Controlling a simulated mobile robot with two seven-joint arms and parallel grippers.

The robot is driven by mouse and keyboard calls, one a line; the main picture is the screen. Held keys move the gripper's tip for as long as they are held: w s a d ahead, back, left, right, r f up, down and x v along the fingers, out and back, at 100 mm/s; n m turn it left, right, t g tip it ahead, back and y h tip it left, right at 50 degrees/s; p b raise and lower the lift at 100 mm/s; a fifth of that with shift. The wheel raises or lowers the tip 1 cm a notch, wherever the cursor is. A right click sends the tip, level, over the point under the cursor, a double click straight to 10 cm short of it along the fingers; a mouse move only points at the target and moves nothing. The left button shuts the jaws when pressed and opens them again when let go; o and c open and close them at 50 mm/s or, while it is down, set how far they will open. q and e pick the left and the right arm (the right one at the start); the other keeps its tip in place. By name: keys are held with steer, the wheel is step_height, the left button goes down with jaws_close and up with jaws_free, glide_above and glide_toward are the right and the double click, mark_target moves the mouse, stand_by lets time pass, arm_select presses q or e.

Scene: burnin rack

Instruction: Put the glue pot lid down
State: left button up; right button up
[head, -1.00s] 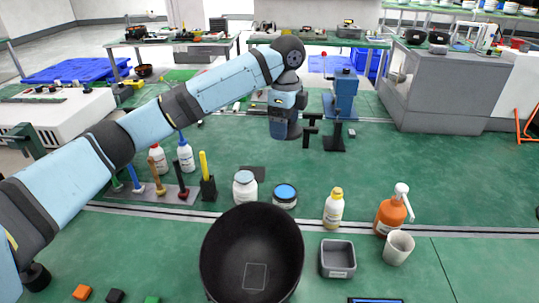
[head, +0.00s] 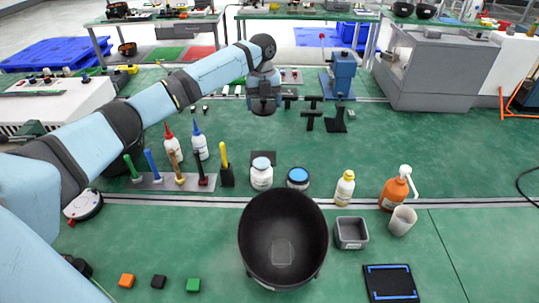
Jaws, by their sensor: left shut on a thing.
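My left gripper (head: 263,106) hangs over the green bench, behind the bottles and jars and left of the blue press. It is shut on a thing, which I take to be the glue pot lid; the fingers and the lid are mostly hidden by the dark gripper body. A white jar (head: 262,178) with a greyish top stands nearer, below the gripper in the picture. Beside it on the right is a jar with a blue top (head: 298,177). I cannot tell which of these is the glue pot. My right gripper does not show.
A large black bowl (head: 283,238) stands in front. A grey bin (head: 351,233), a cup (head: 402,220), a yellow-capped bottle (head: 344,188) and an orange pump bottle (head: 394,193) are to its right. A tool rack (head: 150,182) stands left. Black stands (head: 310,119) lie near the blue press (head: 341,75).

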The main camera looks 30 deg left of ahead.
arm_select(q)
steer(key=shift+a, duration=0.25)
steer(key=shift+f, duration=0.25)
glide_above(263, 152)
steer(key=s+d, duration=0.2)
steer(key=shift+m, duration=0.3)
steer(key=f, duration=1.4)
steer(key=shift+s+a+f, duration=0.1)
steer(key=shift+a+f, duration=0.15)
steer(key=shift+f, duration=2.6)
steer(key=shift+f, duration=0.15)
steer(key=o, duration=0.8)
